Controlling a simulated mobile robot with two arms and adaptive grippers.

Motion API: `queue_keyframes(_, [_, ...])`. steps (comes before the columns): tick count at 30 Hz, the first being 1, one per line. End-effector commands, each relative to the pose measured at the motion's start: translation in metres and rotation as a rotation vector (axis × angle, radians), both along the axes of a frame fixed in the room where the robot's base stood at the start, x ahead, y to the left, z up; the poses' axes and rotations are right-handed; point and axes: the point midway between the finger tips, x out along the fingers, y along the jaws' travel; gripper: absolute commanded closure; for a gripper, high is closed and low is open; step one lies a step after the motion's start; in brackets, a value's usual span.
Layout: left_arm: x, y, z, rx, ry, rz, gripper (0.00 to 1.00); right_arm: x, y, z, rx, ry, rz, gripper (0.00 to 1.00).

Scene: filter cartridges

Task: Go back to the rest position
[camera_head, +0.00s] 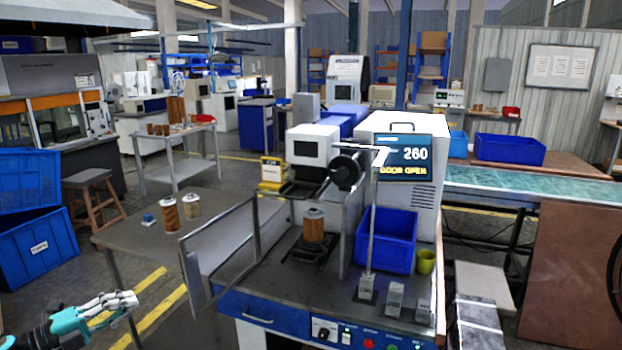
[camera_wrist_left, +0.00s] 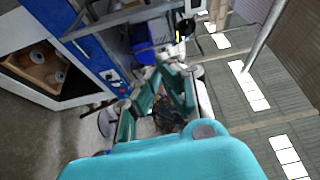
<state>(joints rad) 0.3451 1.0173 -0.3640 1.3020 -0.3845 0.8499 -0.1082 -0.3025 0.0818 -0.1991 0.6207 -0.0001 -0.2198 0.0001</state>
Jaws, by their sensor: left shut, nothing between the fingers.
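My left gripper (camera_head: 126,300) is at the lower left of the head view, shut and empty, held out in the air in front of the grey side table (camera_head: 120,239). In the left wrist view its fingers (camera_wrist_left: 168,78) show past the teal wrist housing. A filter cartridge (camera_head: 314,226) with a brown body and light cap stands upright on the dark fixture inside the test machine. Two more cartridges, a darker one (camera_head: 170,216) and a paler one (camera_head: 191,206), stand on the side table. My right gripper is not in view.
The test machine's clear door (camera_head: 222,243) is swung open to the left; its screen (camera_head: 404,157) reads 260 and DOOR OPEN. A blue bin (camera_head: 386,241) and a yellow-green cup (camera_head: 426,262) are on the bench. Blue crates (camera_head: 37,246) and a stool (camera_head: 92,184) stand left.

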Motion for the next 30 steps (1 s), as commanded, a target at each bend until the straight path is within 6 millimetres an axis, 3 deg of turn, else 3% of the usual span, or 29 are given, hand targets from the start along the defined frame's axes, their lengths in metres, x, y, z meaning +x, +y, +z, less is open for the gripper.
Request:
queue_keyframes(7, [0.008, -0.032, -0.025, -0.105, 0.055, 0.103, 1.00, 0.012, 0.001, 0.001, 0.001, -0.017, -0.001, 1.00])
queue_keyframes(13, [0.009, -0.065, -0.055, -0.243, 0.154, 0.252, 1.00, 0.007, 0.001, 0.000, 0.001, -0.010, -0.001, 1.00])
queue_keyframes(17, [-0.003, -0.089, -0.084, -0.366, 0.276, 0.400, 1.00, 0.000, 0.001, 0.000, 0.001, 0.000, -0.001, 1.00])
queue_keyframes(20, [-0.026, -0.108, -0.117, -0.486, 0.433, 0.563, 1.00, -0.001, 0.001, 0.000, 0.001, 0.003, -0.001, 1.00])
queue_keyframes(23, [-0.065, -0.123, -0.150, -0.594, 0.630, 0.748, 1.00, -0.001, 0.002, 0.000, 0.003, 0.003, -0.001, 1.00])
queue_keyframes(27, [-0.134, -0.138, -0.188, -0.693, 0.912, 0.978, 1.00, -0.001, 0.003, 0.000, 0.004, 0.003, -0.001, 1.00])
queue_keyframes(30, [-0.178, -0.146, -0.202, -0.723, 1.068, 1.094, 1.00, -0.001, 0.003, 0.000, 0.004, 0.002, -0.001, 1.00])
